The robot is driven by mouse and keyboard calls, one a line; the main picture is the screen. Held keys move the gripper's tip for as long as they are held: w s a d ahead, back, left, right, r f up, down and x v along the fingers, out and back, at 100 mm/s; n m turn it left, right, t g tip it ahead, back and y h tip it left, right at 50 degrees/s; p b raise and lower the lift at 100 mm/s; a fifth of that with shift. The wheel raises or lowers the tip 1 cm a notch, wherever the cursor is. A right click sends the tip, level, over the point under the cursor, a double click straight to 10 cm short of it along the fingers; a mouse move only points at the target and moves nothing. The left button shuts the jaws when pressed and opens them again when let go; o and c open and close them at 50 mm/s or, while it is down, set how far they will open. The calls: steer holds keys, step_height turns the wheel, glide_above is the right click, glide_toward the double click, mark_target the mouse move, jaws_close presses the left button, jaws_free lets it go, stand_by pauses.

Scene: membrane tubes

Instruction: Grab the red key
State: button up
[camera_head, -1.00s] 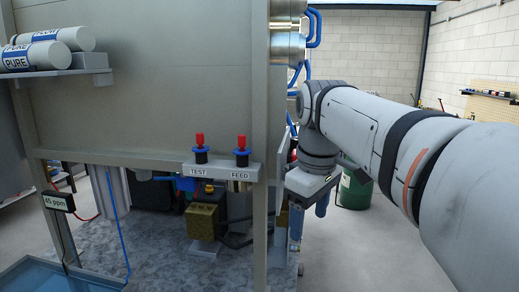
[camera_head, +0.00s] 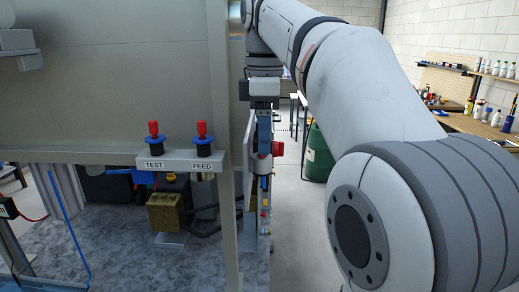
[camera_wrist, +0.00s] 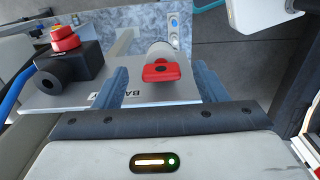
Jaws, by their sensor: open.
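The red key (camera_wrist: 161,72) shows in the wrist view as a flat red handle on a round pale mount, on a grey plate (camera_wrist: 155,92) with lettering that starts "BA". My gripper (camera_wrist: 160,68) is open, with one blue-grey finger on each side of the key. The fingers look apart from the key, with a gap on both sides; the depth is hard to judge. In the head view my gripper (camera_head: 264,130) hangs beside the right edge of the cabinet. A red part shows next to it there, but I cannot tell which one it is.
A black box with a red and yellow knob (camera_wrist: 64,38) stands left of the key, close to the left finger. The cabinet's metal post (camera_head: 222,220) stands left of my gripper. A green drum (camera_head: 318,153) is behind at the right. Open floor lies right of the cabinet.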

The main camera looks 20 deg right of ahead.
steer(key=f, duration=0.4)
steer(key=shift+a+f, duration=0.1)
steer(key=shift+a, duration=0.15)
steer(key=shift+w+f, duration=0.1)
steer(key=shift+f, duration=0.15)
steer(key=shift+c, duration=0.4)
steer(key=c, duration=1)
steer(key=shift+o, duration=0.2)
steer(key=shift+r, duration=0.2)
